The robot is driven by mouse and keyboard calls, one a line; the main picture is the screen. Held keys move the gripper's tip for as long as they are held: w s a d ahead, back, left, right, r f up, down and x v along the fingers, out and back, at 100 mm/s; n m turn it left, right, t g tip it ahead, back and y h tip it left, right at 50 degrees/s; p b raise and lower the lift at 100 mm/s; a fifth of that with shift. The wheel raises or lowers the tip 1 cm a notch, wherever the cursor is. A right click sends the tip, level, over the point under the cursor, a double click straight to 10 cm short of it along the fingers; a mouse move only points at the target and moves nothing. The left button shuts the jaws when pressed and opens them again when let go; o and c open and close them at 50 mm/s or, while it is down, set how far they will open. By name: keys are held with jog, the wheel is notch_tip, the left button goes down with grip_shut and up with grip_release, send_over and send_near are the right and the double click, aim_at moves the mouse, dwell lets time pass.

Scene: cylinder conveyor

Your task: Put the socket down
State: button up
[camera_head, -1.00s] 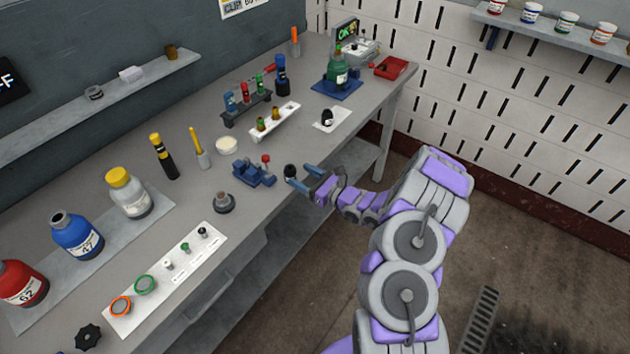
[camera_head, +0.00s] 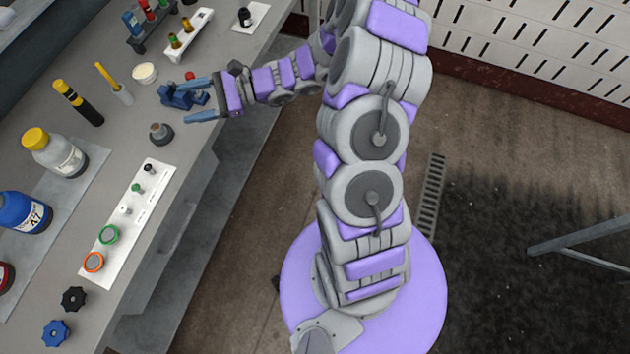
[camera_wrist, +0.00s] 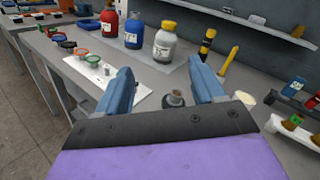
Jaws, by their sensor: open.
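My gripper (camera_head: 190,100) is open at the bench's front edge, its blue fingers spread and nothing seen held between them. In the wrist view the gripper (camera_wrist: 162,88) also shows empty. A grey round piece with a dark top (camera_head: 160,132) stands on the bench just past the lower finger. It also shows between the fingers in the wrist view (camera_wrist: 175,98), apart from them. A small black piece (camera_head: 244,17) sits on a white pad (camera_head: 258,10) farther back. I cannot tell which piece is the socket.
A blue vise-like fixture (camera_head: 176,97) with a red knob lies close to the fingertips. A white strip (camera_head: 152,205) holds small parts and rings.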

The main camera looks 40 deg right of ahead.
jog(key=s+a+r+n+g+h, duration=0.35)
jog(key=s+n+g, duration=0.2)
jog(key=s, duration=0.45)
jog(key=s+a+r+n+g+h, duration=0.2)
jog(key=s+a+n+g, duration=0.3)
jog(key=s, duration=0.5)
jog(key=s+d+r+n+t+h, duration=0.1)
jog(key=s+d+n+t+h, duration=0.1)
jog(key=s+d+n+h, duration=0.5)
jog(key=s+d+h, duration=0.4)
jog(key=s+d, duration=0.4)
jog(key=d, duration=0.2)
